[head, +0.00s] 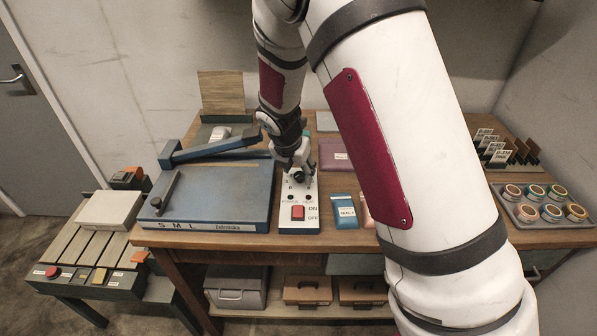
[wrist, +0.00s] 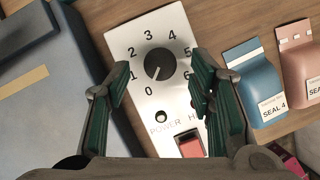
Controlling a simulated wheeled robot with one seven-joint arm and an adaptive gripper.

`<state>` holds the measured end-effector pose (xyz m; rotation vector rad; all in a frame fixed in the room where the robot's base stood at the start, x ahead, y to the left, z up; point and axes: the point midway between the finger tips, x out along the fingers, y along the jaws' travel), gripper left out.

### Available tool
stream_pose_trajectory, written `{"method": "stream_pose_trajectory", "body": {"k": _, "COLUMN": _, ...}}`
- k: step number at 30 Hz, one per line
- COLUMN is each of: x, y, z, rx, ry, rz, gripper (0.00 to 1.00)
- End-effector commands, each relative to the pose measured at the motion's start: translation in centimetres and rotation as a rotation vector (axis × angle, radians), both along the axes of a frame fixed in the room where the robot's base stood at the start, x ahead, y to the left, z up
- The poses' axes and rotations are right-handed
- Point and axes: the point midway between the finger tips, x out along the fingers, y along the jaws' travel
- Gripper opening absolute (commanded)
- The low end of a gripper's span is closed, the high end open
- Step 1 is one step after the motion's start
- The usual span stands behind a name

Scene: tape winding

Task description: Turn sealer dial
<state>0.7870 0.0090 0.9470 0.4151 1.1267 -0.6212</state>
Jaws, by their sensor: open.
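The sealer's white control panel (head: 300,222) stands on the table to the right of the blue sealer bed. In the wrist view, its round black dial (wrist: 159,64) sits in a ring of numbers 0 to 6, and its light mark points down toward 0. My gripper (wrist: 162,80) is open, with one green-padded finger on each side of the dial; I cannot tell whether either touches it.
A red switch (head: 298,213) is below the dial. The blue sealer bed (head: 215,190) with its raised arm is on the left. Blue (wrist: 255,85) and pink (wrist: 302,75) packets lie on the right. A tray of tape rolls (head: 528,218) is far right.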

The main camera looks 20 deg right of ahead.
Motion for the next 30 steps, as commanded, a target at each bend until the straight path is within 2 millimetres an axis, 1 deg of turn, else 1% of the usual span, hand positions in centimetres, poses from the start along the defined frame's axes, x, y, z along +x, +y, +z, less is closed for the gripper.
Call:
{"method": "stream_pose_trajectory", "body": {"k": 1, "x": 0.13, "y": -0.18, "z": -0.49, "rx": -0.001, "ry": 0.001, "rz": -0.001, "gripper": 0.49}}
{"method": "stream_pose_trajectory", "body": {"k": 4, "x": 0.32, "y": -0.31, "z": -1.08, "rx": -0.001, "ry": 0.001, "rz": 0.000, "gripper": 0.49}}
{"method": "stream_pose_trajectory", "body": {"k": 14, "x": 0.42, "y": -0.38, "z": -1.32, "rx": 0.000, "ry": 0.000, "rz": -0.001, "gripper": 0.49}}
{"method": "stream_pose_trajectory", "body": {"k": 17, "x": 0.42, "y": -0.38, "z": -1.31, "rx": 0.000, "ry": 0.000, "rz": -0.001, "gripper": 0.28}}
{"method": "stream_pose_trajectory", "body": {"k": 18, "x": 0.42, "y": -0.38, "z": -1.31, "rx": 0.000, "ry": 0.000, "rz": -0.001, "gripper": 0.19}}
{"method": "stream_pose_trajectory", "body": {"k": 20, "x": 0.40, "y": -0.38, "z": -1.32, "rx": 0.000, "ry": 0.000, "rz": -0.001, "gripper": 0.06}}
{"method": "stream_pose_trajectory", "body": {"k": 21, "x": 0.40, "y": -0.38, "z": -1.32, "rx": 0.000, "ry": 0.000, "rz": -0.001, "gripper": 0.01}}
{"method": "stream_pose_trajectory", "body": {"k": 30, "x": 0.42, "y": -0.37, "z": -1.34, "rx": -0.001, "ry": 0.001, "rz": -0.024, "gripper": 0.01}}
